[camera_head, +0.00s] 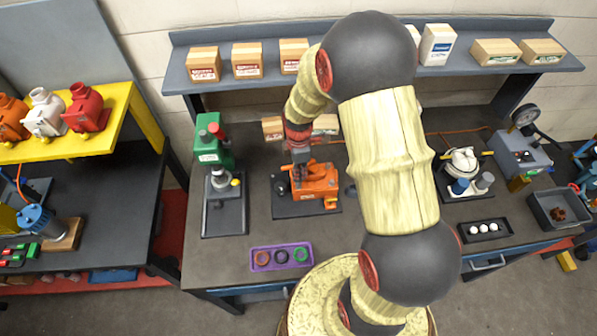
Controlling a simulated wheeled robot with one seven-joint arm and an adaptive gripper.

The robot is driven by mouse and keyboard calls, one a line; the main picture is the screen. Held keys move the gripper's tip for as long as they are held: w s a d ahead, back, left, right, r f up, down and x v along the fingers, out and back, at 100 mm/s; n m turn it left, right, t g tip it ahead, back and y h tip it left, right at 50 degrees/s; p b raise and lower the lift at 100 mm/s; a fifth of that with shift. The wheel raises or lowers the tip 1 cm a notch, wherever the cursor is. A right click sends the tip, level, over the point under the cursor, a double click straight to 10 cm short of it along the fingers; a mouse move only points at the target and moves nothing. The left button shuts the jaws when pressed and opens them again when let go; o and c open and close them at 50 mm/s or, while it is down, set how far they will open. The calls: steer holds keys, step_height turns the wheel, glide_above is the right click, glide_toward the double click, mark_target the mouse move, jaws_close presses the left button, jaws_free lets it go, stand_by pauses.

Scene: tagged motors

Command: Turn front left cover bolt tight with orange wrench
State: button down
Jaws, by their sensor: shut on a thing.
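My gripper (299,166) points down at the left part of an orange machine (318,184) on the middle of the bench. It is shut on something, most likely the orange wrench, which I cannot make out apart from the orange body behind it. The orange machine stands on a dark base plate (290,210). The cover bolts are too small to tell, and the front left one is hidden or blurred near my fingers. I cannot tell whether the wrench sits on a bolt.
A green press (210,150) stands left of the machine. A purple tray (263,263) with three rings lies in front. A white-topped pump (463,162), a black tray (485,230) of white balls and a grey bin (559,206) are at right. A shelf (360,72) with boxes runs behind.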

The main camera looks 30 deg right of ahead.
steer(key=shift+f+b, duration=0.7)
steer(key=shift+f, duration=0.4)
